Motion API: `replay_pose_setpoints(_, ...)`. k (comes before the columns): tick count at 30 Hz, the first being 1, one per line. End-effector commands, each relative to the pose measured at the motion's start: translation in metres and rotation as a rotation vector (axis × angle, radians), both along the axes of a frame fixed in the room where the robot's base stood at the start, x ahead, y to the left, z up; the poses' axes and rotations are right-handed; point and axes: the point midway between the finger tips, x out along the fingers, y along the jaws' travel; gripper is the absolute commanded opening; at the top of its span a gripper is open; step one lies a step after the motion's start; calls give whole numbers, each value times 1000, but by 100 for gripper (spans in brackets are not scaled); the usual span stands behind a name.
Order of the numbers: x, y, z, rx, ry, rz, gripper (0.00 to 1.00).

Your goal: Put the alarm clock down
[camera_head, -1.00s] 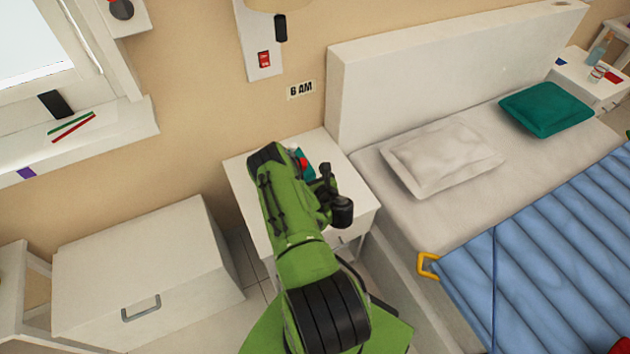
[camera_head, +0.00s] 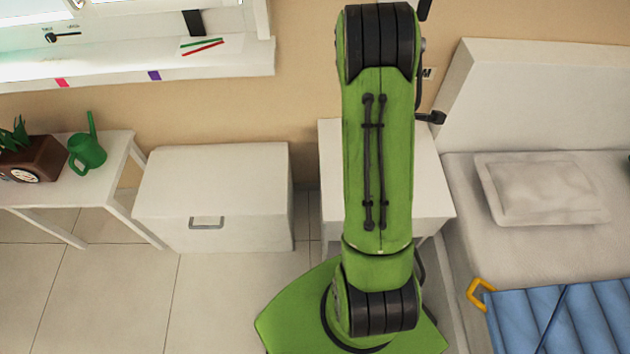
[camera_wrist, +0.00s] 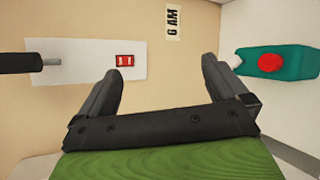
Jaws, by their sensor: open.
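In the head view my arm covers the middle of the nightstand, and the clock and gripper are hidden.
A wall panel with a red switch (camera_wrist: 124,60) and a "6 AM" sign (camera_wrist: 174,22) are ahead of the fingers. A dark rod (camera_wrist: 30,62) juts in at left. The bed (camera_head: 480,240) stands right of the nightstand, a white chest (camera_head: 215,175) left.

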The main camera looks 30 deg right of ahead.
Motion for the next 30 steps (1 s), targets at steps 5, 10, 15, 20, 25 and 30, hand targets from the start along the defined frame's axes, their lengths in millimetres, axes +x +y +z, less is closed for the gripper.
replay_pose_setpoints(5, 11, 99, 65, 498, -362, -163, 100)
replay_pose_setpoints(10, -19, 223, 105, 982, -483, -271, 100)
replay_pose_setpoints(15, -97, 329, 126, 1312, -403, -372, 100)
replay_pose_setpoints(20, -152, 366, 127, 1404, -320, -444, 100)
replay_pose_setpoints(25, -161, 371, 125, 1412, -305, -464, 100)
replay_pose_setpoints(30, -161, 370, 130, 1411, -306, -464, 100)
